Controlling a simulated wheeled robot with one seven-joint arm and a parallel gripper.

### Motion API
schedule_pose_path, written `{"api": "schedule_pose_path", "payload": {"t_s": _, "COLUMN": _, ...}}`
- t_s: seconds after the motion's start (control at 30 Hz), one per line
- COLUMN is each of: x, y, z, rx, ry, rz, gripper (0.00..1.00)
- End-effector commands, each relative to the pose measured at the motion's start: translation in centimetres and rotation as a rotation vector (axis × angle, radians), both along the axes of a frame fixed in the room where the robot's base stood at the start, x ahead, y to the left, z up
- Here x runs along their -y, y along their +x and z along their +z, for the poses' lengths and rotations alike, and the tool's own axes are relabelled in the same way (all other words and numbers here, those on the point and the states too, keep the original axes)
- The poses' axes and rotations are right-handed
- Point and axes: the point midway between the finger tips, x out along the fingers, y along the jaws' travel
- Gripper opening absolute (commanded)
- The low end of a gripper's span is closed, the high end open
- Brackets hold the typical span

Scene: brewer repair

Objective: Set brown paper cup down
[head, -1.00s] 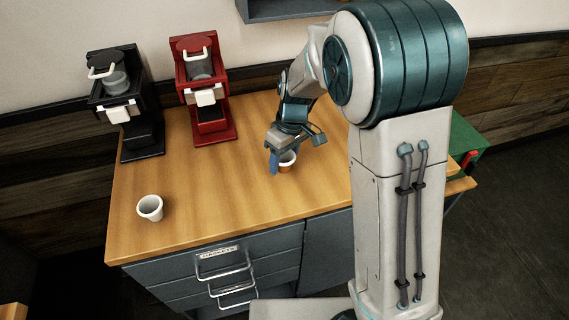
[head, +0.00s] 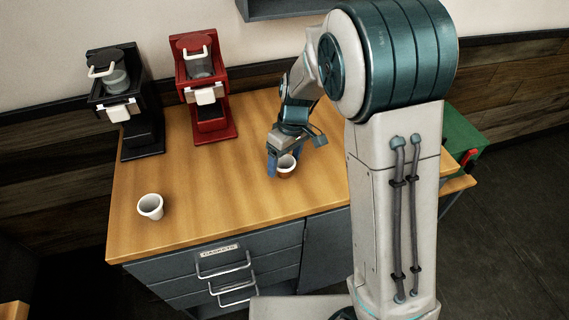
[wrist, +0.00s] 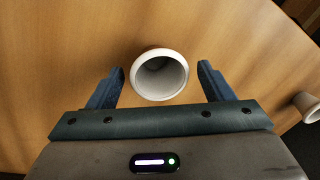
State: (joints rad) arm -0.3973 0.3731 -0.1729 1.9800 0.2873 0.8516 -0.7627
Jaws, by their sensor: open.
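The brown paper cup (head: 286,171) stands upright on the wooden counter (head: 240,200), right of its middle. Its white rim and inside show in the wrist view (wrist: 160,76). My gripper (head: 279,160) is at the cup, with its blue fingers low over the counter. In the wrist view my gripper (wrist: 162,85) is open, with one finger on each side of the cup and a gap on both sides. The cup looks empty. Part of it is hidden by a finger in the head view.
A white cup (head: 150,206) stands at the counter's front left; a cup also shows at the right edge of the wrist view (wrist: 308,106). A black brewer (head: 127,105) and a red brewer (head: 205,90) stand at the back. A green box (head: 468,140) is at right.

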Motion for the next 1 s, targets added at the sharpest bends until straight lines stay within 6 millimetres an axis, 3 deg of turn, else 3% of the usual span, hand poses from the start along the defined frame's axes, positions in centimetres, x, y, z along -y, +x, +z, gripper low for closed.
{"api": "schedule_pose_path", "payload": {"t_s": 0.2, "x": 0.7, "y": 0.4, "z": 4.8, "rx": 0.006, "ry": 0.001, "rz": -0.001, "gripper": 0.74}}
{"api": "schedule_pose_path", "payload": {"t_s": 0.4, "x": 1.2, "y": 0.6, "z": 8.3, "rx": 0.003, "ry": 0.0, "rz": 0.0, "gripper": 0.74}}
{"api": "schedule_pose_path", "payload": {"t_s": 0.73, "x": 1.6, "y": 0.6, "z": 10.2, "rx": 0.002, "ry": 0.0, "rz": -0.007, "gripper": 0.74}}
{"api": "schedule_pose_path", "payload": {"t_s": 0.87, "x": 2.9, "y": -0.7, "z": 11.0, "rx": 0.017, "ry": -0.003, "rz": -0.065, "gripper": 0.74}}
{"api": "schedule_pose_path", "payload": {"t_s": 1.0, "x": 5.7, "y": -4.0, "z": 12.6, "rx": 0.058, "ry": -0.01, "rz": -0.207, "gripper": 0.74}}
